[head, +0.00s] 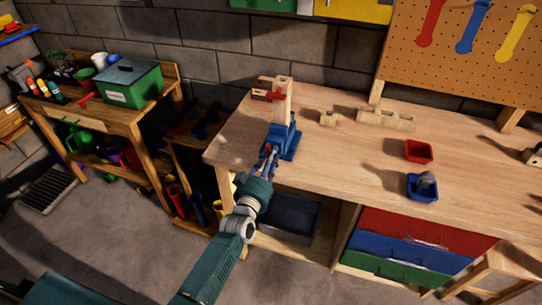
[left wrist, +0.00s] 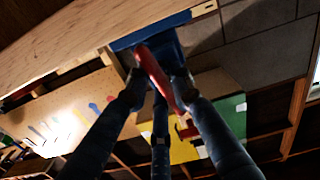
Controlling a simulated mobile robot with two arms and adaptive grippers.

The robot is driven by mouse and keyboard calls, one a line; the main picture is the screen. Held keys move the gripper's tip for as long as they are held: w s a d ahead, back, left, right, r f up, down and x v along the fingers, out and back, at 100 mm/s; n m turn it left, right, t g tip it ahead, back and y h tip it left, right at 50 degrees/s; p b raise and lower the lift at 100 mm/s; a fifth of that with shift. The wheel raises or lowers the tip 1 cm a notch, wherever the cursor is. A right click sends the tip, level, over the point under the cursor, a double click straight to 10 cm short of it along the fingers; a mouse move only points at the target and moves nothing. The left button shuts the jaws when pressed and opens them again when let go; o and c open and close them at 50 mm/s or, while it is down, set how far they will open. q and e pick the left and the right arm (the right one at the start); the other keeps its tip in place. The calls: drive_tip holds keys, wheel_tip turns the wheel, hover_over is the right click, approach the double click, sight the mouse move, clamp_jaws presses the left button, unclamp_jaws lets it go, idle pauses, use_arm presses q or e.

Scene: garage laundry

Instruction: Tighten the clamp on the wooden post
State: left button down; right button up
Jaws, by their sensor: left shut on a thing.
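A pale wooden post (head: 284,100) stands upright at the left end of the workbench. A clamp with red parts (head: 272,95) sits around or against its upper part; I cannot tell how tightly. A blue vise-like base (head: 286,140) is at the foot of the post, near the bench's front edge. My left gripper (head: 270,153) is at the front of this base. In the left wrist view, its fingers (left wrist: 158,88) are on both sides of a long red bar (left wrist: 155,72), with the blue base (left wrist: 165,42) behind it. My right gripper is out of view.
The workbench (head: 350,155) holds wooden pieces (head: 385,118), a red tray (head: 418,151) and a blue tray (head: 422,194) with a grey item. Its middle is clear. A pegboard (head: 470,50) stands behind. A shelf with a green box (head: 130,85) is on the left.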

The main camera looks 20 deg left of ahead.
use_arm(q)
drive_tip(key=shift+s+d+f+m, duration=0.2)
drive_tip(key=shift+f+m, duration=0.2)
drive_tip(key=shift+f, duration=0.15)
drive_tip(key=c, duration=1.8)
unclamp_jaws()
drive_tip(key=shift+o, duration=1.1)
drive_tip(key=shift+s+a+r, duration=0.1)
drive_tip(key=shift+r, duration=0.05)
drive_tip(key=shift+s+r, duration=0.15)
drive_tip(key=shift+r, duration=0.2)
drive_tip(key=s, duration=1.2)
drive_tip(key=shift+a, duration=0.2)
